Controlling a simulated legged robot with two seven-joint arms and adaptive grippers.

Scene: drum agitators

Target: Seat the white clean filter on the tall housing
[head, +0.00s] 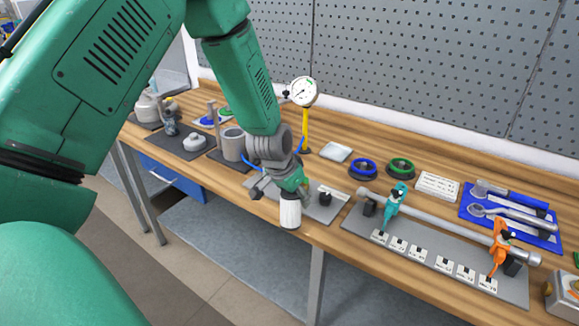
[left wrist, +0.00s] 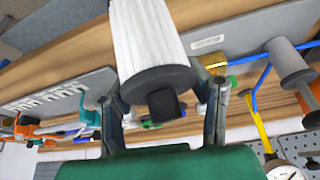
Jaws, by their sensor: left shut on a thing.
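My left gripper (head: 291,193) is shut on the white clean filter (head: 290,213), a pleated white cylinder held upright near the bench's front edge. In the left wrist view the filter (left wrist: 150,42) hangs between the fingers, with a black end cap and a square black knob towards the camera. A grey flanged cylinder (left wrist: 288,62) beside a blue hose shows in the left wrist view, apart from the filter. I cannot tell whether it is the tall housing. My left arm and gripper hide part of the bench behind them. My right gripper is in neither view.
A grey plate with a black block (head: 325,198) lies just right of the gripper. Behind stands a pressure gauge (head: 302,91) on a yellow post. A long rod fixture (head: 440,225) and blue tool tray (head: 520,237) fill the right. A grey cup (head: 232,146) stands left.

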